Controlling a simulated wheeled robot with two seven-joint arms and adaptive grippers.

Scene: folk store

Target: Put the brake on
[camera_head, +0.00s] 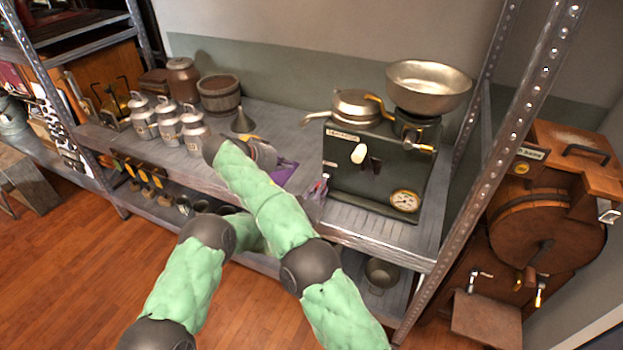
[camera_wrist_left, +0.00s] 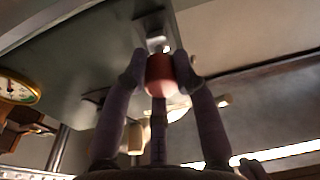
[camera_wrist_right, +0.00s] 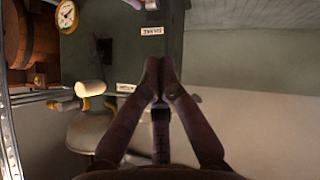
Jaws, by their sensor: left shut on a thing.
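The dark green machine (camera_head: 375,165) stands on the right of the metal shelf. It carries small white labels, a white-knobbed lever (camera_head: 358,153) and a round gauge (camera_head: 404,201). In the left wrist view my left gripper (camera_wrist_left: 161,68) has its fingers on both sides of a red knob (camera_wrist_left: 160,76), on a short metal fitting at the machine's panel. In the right wrist view my right gripper (camera_wrist_right: 158,78) has its fingertips together and empty, in front of the machine's edge beside a white label (camera_wrist_right: 152,31). My arms partly hide the grippers in the head view.
A metal bowl (camera_head: 428,87) sits on top of the machine. Several metal canisters (camera_head: 168,122) and a wooden bucket (camera_head: 219,93) stand left on the shelf. A shelf post (camera_head: 490,150) rises right of the machine, with a wooden drum machine (camera_head: 540,230) beyond it.

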